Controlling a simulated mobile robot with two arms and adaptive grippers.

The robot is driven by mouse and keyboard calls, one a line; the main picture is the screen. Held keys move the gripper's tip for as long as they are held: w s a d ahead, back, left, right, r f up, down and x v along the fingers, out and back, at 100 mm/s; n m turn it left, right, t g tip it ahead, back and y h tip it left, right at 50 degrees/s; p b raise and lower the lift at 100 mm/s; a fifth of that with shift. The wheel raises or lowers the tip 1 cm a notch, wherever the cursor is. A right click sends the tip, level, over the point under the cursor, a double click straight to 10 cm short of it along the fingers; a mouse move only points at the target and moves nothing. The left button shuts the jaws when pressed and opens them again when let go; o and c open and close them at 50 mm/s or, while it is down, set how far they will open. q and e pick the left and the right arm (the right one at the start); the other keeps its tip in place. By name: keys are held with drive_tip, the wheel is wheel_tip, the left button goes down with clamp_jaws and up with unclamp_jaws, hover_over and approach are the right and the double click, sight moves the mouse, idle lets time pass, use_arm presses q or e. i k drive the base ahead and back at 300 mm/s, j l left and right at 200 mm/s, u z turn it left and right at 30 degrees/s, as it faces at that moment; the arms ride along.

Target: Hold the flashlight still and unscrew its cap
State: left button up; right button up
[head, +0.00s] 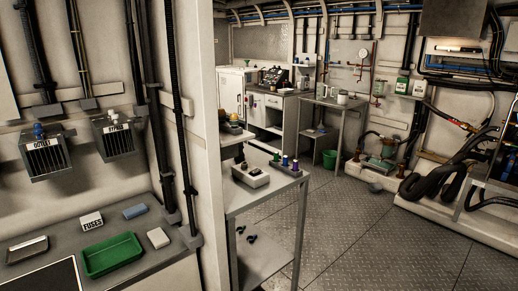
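I cannot make out a flashlight or its cap for certain in the head view. Several small upright cylinders (285,161), green and blue, stand at the back of the narrow grey table (272,190) in the middle. They are too small to tell what they are. Neither of my grippers is in view.
A counter at the lower left holds a green tray (112,255), a FUSES box (91,221), a blue block (135,211) and a white block (158,238). A pale wall post stands beside it. Black hoses (440,180) lie at right. The metal floor (375,240) is open.

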sight(241, 157)
drive_tip(key=i+l+u, duration=0.2)
drive_tip(key=l, duration=0.15)
drive_tip(key=l+u, duration=0.2)
drive_tip(key=l, duration=0.15)
drive_tip(key=i+l+u, duration=0.2)
drive_tip(key=u, duration=0.4)
drive_tip(key=i+l+u, duration=0.15)
drive_tip(key=l, duration=0.25)
drive_tip(key=i+l+u, duration=0.15)
drive_tip(key=l, duration=0.25)
drive_tip(key=i+l+u, duration=0.15)
drive_tip(key=l, duration=0.3)
drive_tip(key=i+l+u, duration=0.15)
drive_tip(key=l, duration=0.3)
drive_tip(key=l+u, duration=0.15)
drive_tip(key=l, duration=0.3)
